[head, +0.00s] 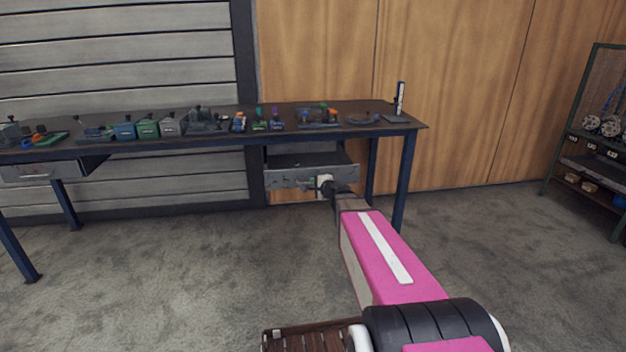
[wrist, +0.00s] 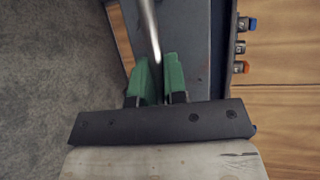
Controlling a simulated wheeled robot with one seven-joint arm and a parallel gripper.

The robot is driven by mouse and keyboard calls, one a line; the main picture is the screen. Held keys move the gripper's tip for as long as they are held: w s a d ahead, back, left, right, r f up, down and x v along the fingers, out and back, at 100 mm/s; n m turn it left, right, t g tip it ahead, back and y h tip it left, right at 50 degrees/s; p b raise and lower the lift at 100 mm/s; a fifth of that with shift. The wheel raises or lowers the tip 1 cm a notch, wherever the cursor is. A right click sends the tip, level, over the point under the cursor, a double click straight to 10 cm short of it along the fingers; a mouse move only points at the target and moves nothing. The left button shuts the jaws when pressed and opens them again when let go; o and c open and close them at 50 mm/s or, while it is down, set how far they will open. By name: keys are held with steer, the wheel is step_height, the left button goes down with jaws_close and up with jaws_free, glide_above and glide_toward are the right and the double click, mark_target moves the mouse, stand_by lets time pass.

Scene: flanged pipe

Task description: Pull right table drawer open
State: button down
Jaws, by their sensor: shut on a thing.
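The right table drawer (head: 285,179) hangs under the right part of the long workbench (head: 380,125). Its grey front sticks out from under the tabletop, and its open top shows, so it is partly open. My gripper (head: 322,184) is at the drawer front in the head view. In the wrist view my gripper's green fingers (wrist: 160,78) are closed around the metal bar of the drawer handle (wrist: 148,28).
Several vises and small tools stand on the tabletop. The left table drawer (head: 40,171) is under the bench's left end. A blue table leg (head: 405,180) stands right of my arm. A green shelf rack (head: 595,140) is at the far right. The grey floor in front is clear.

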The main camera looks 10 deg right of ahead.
steer(key=shift+s, duration=0.55)
steer(key=c, duration=1.2)
jaws_free()
steer(key=shift+s, duration=0.1)
steer(key=v, duration=1)
steer(key=shift+s+d+r, duration=0.1)
steer(key=shift+s+d, duration=0.1)
steer(key=shift+s, duration=0.05)
